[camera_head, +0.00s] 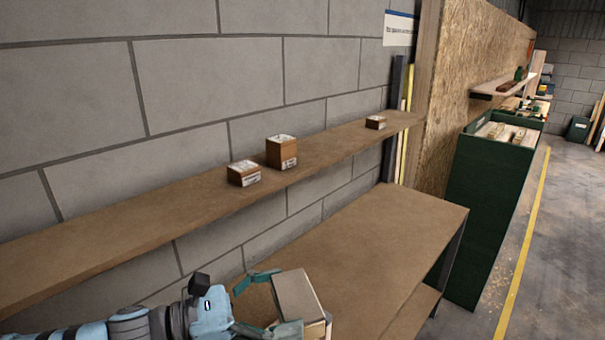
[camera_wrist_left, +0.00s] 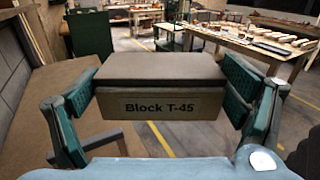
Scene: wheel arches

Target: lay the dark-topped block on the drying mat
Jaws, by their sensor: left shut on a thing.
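My left gripper (camera_head: 272,302) is shut on a block (camera_head: 296,296) and holds it above or beside the workbench at the bottom of the head view. In the left wrist view the block (camera_wrist_left: 160,95) has a dark grey top and a tan front labelled "Block T-45". The green fingers of the left gripper (camera_wrist_left: 160,100) flank its two ends. I cannot make out a drying mat in either view. My right gripper is in neither view.
The workbench top (camera_head: 370,240) is bare where visible. A wall shelf (camera_head: 110,235) above it carries three small labelled boxes (camera_head: 281,151). A tall green bin (camera_head: 490,200) stands beyond the bench. A cluttered table (camera_wrist_left: 265,52) shows in the left wrist view.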

